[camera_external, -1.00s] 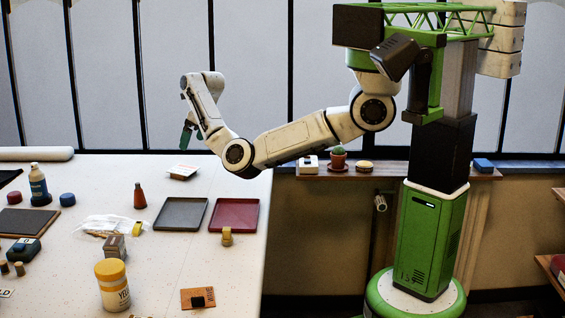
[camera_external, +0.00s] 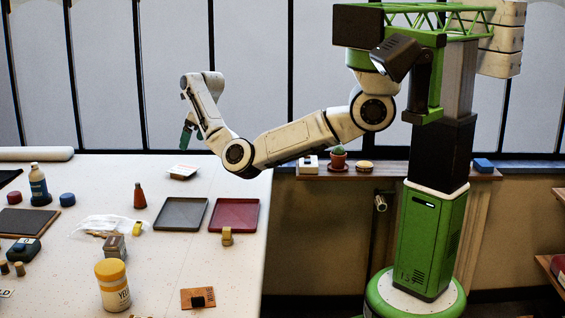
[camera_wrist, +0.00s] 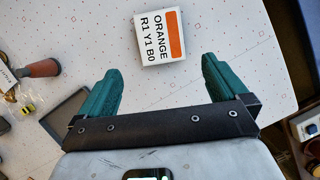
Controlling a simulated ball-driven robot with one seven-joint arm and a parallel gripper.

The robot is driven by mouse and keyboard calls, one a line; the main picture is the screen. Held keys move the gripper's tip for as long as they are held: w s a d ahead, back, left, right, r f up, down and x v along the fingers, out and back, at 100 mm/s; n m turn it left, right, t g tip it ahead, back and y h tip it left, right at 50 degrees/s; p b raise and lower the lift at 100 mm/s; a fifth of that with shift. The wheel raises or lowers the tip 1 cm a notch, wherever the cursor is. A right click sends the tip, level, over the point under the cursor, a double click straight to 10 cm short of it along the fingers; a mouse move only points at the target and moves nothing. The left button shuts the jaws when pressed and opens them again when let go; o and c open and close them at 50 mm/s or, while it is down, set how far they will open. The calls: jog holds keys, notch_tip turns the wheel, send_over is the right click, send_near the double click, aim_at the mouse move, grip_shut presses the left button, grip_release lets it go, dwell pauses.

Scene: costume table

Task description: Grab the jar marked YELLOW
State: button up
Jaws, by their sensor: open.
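The jar marked YELLOW (camera_external: 112,286) stands upright at the front of the white table in the external view. It has a yellow lid and a white label with a yellow band, and only part of its lettering can be read. My gripper (camera_external: 188,133) is raised over the far right part of the table, well behind the jar. In the wrist view my gripper (camera_wrist: 165,80) has its two green fingers spread apart with nothing between them. The jar does not show in the wrist view.
A card reading ORANGE R1 Y1 B0 (camera_wrist: 160,34) lies beyond the fingertips. A grey tray (camera_external: 181,214) and a red tray (camera_external: 234,215) lie mid-table. A small grey box (camera_external: 115,247) stands just behind the jar. An orange card (camera_external: 198,307) with a black block lies to its right.

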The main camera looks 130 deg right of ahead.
dwell(0.4)
jog(key=w+a+r+n+t, duration=0.1)
jog(key=w+r+n, duration=0.2)
jog(key=w+n, duration=0.25)
jog(key=w+a+r+n+h, duration=0.1)
jog(key=w+r+n, duration=0.1)
jog(key=w+n, duration=0.35)
jog(key=w+a+r+n+t, duration=0.1)
jog(key=w+r+n, duration=0.2)
jog(key=w, duration=0.5)
jog(key=n+t+y+p, duration=0.15)
jog(key=n+y, duration=0.35)
jog(key=n, duration=2.9)
send_over(114, 264)
jog(key=s+d, duration=0.1)
jog(key=s, duration=0.2)
notch_tip(114, 264, down, 5)
jog(key=shift+n+g, duration=0.3)
jog(key=shift+g, duration=0.05)
jog(key=x, duration=0.5)
jog(key=shift+w+a+p, duration=0.1)
jog(key=shift+a+p, duration=0.25)
jog(key=shift+p+x, duration=0.5)
jog(key=shift+x, duration=2.45)
jog(key=shift+a, duration=0.15)
